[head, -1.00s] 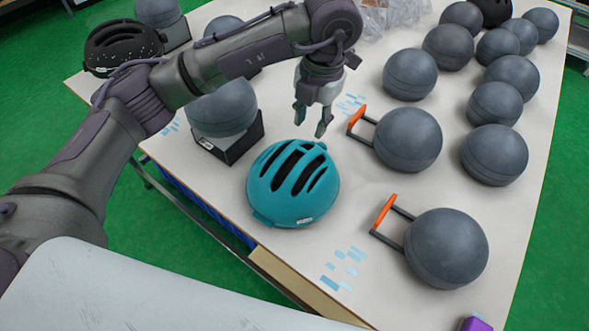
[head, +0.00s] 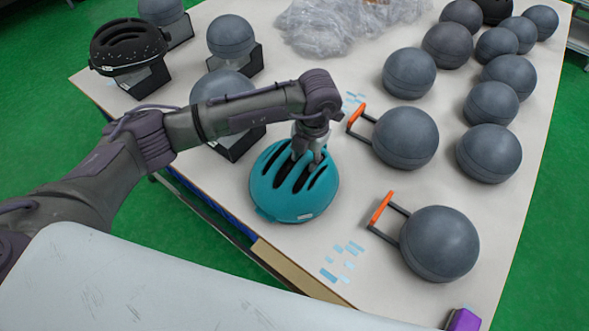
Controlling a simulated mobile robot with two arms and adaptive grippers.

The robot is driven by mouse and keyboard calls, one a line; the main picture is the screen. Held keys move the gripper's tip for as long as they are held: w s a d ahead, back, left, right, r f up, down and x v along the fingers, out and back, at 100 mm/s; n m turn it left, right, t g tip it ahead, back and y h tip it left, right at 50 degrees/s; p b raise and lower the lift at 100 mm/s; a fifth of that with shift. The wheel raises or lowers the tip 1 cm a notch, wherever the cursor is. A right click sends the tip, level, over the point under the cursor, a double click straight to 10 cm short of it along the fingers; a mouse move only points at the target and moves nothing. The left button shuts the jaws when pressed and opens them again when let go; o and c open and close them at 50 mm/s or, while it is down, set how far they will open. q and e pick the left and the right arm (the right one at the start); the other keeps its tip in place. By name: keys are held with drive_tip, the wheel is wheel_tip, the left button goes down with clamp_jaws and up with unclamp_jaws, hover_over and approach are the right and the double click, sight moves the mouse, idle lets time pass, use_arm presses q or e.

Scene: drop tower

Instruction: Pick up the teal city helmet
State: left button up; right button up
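The teal helmet (head: 292,186), with dark vent slots, sits on the white table near its front left edge. My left gripper (head: 306,158) points down at the helmet's far side, its fingers at the vents there. The fingertips partly merge with the dark slots, so I cannot tell whether they are closed on the shell. The helmet appears to rest on the table. My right gripper is not in view.
Grey headforms with orange handles (head: 405,137) (head: 439,243) stand to the right of the helmet. A black helmet (head: 128,45) is on a stand at the far left. Clear plastic wrap (head: 330,25) lies at the back. The table (head: 340,215) is bare just right of the helmet.

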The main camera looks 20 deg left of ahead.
use_arm(q)
clamp_jaws()
idle(0.5)
